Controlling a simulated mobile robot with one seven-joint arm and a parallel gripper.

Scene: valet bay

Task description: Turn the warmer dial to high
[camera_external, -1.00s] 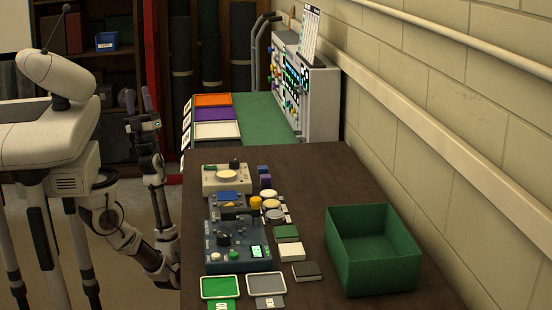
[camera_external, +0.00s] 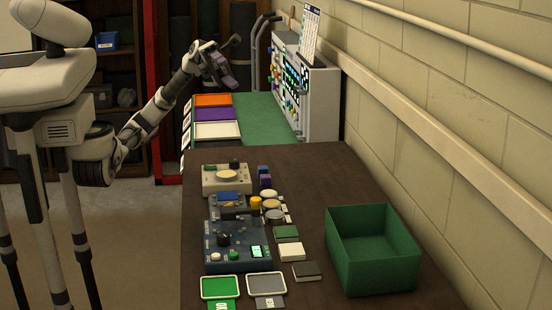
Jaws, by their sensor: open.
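A cream box (camera_external: 226,180) with a pale round plate on top stands on the brown table; it looks like the warmer. A small black knob (camera_external: 234,163) sits at its back edge, and its setting is too small to read. A dark blue box (camera_external: 238,262) nearer the camera also carries a black knob (camera_external: 223,240). My gripper (camera_external: 229,62) is open and raised above the far coloured trays. It is well beyond the cream box and touches neither knob.
Orange, purple and white trays (camera_external: 213,115) lie at the far left beside a green surface (camera_external: 262,118). A panel with many knobs (camera_external: 318,95) stands by the wall. A green bin (camera_external: 345,255) is at right. The table between the boxes and bin is partly clear.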

